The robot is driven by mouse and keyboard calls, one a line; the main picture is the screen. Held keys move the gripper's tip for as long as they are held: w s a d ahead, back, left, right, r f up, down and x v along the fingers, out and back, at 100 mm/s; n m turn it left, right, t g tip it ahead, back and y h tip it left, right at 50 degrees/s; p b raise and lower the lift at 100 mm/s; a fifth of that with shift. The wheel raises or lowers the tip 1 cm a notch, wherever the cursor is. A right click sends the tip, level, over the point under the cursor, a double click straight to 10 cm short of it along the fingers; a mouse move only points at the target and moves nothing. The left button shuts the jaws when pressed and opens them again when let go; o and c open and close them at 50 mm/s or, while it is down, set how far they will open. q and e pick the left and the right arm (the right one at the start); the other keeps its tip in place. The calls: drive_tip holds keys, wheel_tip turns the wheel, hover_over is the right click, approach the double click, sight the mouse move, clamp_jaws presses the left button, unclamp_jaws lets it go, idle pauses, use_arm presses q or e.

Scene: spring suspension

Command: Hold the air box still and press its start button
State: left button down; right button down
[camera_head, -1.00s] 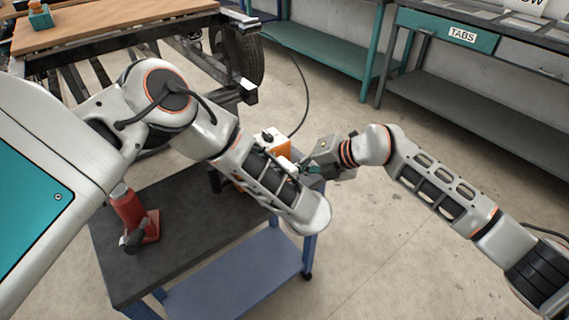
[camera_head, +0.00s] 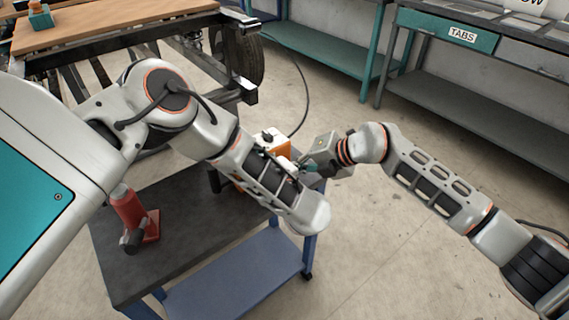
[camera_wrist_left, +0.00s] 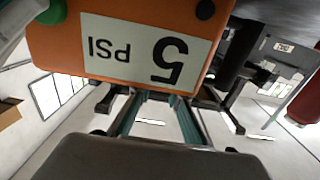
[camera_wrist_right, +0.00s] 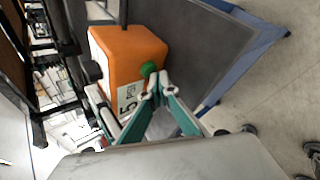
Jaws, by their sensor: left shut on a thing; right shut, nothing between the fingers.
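The air box (camera_head: 277,148) is an orange box on the dark cart top, partly hidden behind my left arm in the head view. Its "5 PSI" label (camera_wrist_left: 145,48) fills the top of the left wrist view. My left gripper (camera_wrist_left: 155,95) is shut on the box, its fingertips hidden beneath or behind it. The green start button (camera_wrist_right: 148,69) is on a corner of the box in the right wrist view. My right gripper (camera_wrist_right: 157,82) is shut and empty, its tips right beside the button. I cannot tell whether they touch it.
A red bottle jack (camera_head: 132,215) stands on the left of the cart (camera_head: 195,250). A black hose (camera_head: 305,95) runs from the box across the floor. A vehicle frame with a tyre is behind, and workbenches (camera_head: 440,65) stand at the back right.

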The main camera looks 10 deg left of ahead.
drive_tip(key=shift+w+a, duration=0.35)
drive_tip(key=shift+a, duration=0.1)
idle(1.0)
drive_tip(key=shift+s+d, duration=0.1)
drive_tip(key=shift+d, duration=0.05)
drive_tip(key=shift+s+d, duration=0.55)
drive_tip(key=shift+d, duration=0.05)
drive_tip(key=shift+s+d, duration=1.7)
drive_tip(key=shift+d, duration=0.2)
use_arm(q)
drive_tip(key=c, duration=1.8)
unclamp_jaws()
drive_tip(key=shift+d, duration=0.1)
